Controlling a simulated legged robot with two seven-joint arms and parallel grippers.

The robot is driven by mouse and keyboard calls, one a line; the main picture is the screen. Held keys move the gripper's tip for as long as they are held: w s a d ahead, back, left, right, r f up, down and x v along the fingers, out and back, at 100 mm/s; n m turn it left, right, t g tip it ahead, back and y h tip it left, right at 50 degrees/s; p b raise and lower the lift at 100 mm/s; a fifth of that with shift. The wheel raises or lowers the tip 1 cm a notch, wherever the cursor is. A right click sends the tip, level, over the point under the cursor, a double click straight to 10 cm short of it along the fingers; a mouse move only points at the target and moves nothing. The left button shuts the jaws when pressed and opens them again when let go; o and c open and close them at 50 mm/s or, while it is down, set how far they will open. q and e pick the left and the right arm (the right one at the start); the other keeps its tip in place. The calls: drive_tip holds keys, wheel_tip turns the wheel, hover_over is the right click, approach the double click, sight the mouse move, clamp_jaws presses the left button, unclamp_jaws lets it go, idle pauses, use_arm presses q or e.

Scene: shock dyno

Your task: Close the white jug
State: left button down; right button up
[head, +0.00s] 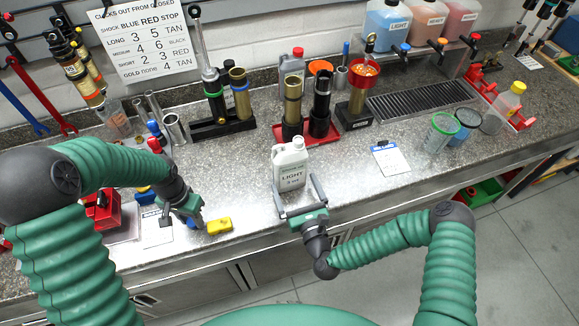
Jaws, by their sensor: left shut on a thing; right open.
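The white jug (290,165), labelled LIGHT, stands upright near the front edge of the bench. Its neck looks pale, and I cannot make out a cap on it. My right gripper (298,186) is open in front of the jug, with one finger near each side of its lower part. I cannot tell whether the fingers touch it. My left gripper (204,224) is shut on a small yellow piece (219,226), to the left of the jug near the front edge. The yellow piece may be a cap, but its shape is unclear.
A red tray (337,136) with dark and brass cylinders stands behind the jug. A red block (103,212) stands at left. The bench around the jug is mostly clear.

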sight(293, 176)
use_arm(q)
drive_tip(key=shift+f, duration=0.25)
use_arm(e)
drive_tip(key=x, duration=0.5)
drive_tip(key=shift+w+a+f, duration=0.15)
drive_tip(key=shift+f, duration=0.15)
drive_tip(key=c, duration=1.6)
use_arm(q)
drive_tip(key=shift+r, duration=0.1)
use_arm(e)
drive_tip(key=shift+r, duration=0.15)
